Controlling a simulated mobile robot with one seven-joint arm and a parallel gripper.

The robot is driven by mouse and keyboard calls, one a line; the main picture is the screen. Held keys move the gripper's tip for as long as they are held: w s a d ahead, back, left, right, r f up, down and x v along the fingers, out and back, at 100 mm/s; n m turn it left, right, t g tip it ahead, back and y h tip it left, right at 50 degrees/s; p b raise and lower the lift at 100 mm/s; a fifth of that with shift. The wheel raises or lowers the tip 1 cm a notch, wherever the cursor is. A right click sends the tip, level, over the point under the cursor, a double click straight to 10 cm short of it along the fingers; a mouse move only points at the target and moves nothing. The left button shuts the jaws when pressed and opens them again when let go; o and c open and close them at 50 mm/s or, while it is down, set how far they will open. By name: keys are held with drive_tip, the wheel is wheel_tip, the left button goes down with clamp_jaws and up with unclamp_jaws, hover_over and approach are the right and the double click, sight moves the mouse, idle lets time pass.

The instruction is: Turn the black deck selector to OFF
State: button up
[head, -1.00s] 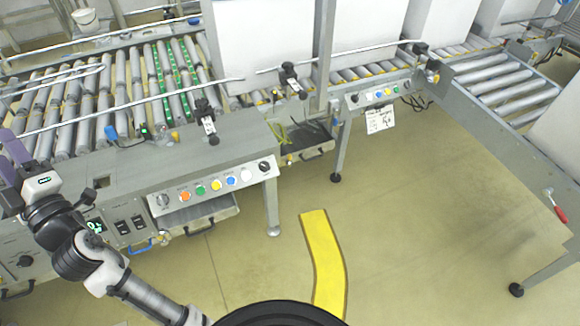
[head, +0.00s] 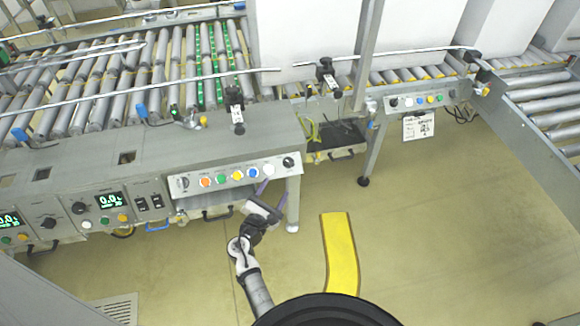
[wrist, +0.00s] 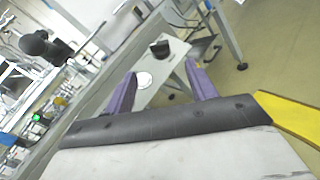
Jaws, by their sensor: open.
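A black rotary selector (head: 288,162) is at the right end of the sloped button panel (head: 225,183). Its label and pointer direction are too small to read. In the wrist view the black selector (wrist: 160,48) stands out beyond the fingertips, with a white button (wrist: 144,79) nearer, between the fingers. My gripper (head: 273,192) is open and empty, just in front of and below the panel's right end. Its two purple fingers also show in the wrist view (wrist: 160,70), spread apart and not touching the selector.
A table leg (head: 292,205) stands below the selector. Other black knobs (head: 79,208) sit on panels at left. The floor around the yellow strip (head: 340,250) is clear.

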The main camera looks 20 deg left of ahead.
sight(289, 164)
drive_tip(key=w, duration=1)
drive_tip(key=shift+w+d+p, duration=0.15)
drive_tip(key=shift+d+p, duration=0.1)
drive_tip(key=shift+p, duration=0.05)
drive_tip(key=c, duration=1)
